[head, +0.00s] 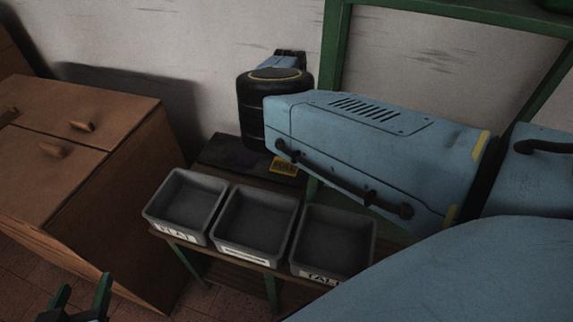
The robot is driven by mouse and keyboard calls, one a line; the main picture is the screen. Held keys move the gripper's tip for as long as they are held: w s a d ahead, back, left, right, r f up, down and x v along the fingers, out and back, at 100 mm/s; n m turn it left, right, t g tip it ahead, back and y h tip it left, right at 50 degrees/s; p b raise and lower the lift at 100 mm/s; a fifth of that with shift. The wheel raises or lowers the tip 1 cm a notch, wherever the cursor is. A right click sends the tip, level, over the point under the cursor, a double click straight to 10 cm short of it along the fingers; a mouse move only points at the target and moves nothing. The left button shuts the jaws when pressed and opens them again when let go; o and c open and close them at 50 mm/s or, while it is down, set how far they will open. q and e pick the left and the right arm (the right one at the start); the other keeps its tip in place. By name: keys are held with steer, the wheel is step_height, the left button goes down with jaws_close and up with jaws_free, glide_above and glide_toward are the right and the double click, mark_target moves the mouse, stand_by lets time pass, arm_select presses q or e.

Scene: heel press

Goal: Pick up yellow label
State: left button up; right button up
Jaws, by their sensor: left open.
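The yellow label (285,166) is a small yellow piece with dark markings, too small to read. It lies on a dark flat surface (222,152) behind the grey bins. Its upper right edge is close to the blue housing in the picture, and I cannot tell the gap between them. My left gripper (83,290) is at the bottom left edge of the head view, with its two green fingers apart and nothing seen between them. It is well to the left of the label and nearer to me. My right gripper does not show.
Three empty grey bins, left (187,202), middle (254,224) and right (334,240), stand in a row on a green-legged bench (236,261), in front of the label. A brown wooden cabinet (62,165) with knobs stands at the left. A pale wall is behind.

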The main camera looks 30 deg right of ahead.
mark_target(286, 162)
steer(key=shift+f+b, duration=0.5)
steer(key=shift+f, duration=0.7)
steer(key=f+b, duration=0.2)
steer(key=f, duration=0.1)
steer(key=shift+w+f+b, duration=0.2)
steer(key=shift+b, duration=0.1)
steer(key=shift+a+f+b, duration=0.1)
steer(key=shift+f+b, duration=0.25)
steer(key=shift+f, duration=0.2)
arm_select(q)
step_height(286, 162, up, 14)
steer(key=d+t+h, duration=0.2)
steer(key=t+h, duration=0.1)
steer(key=t, duration=0.7)
steer(key=shift+s+d+r+t+h, duration=0.15)
steer(key=shift+s+r+t+h, duration=0.1)
steer(key=shift+s+t+h, duration=0.15)
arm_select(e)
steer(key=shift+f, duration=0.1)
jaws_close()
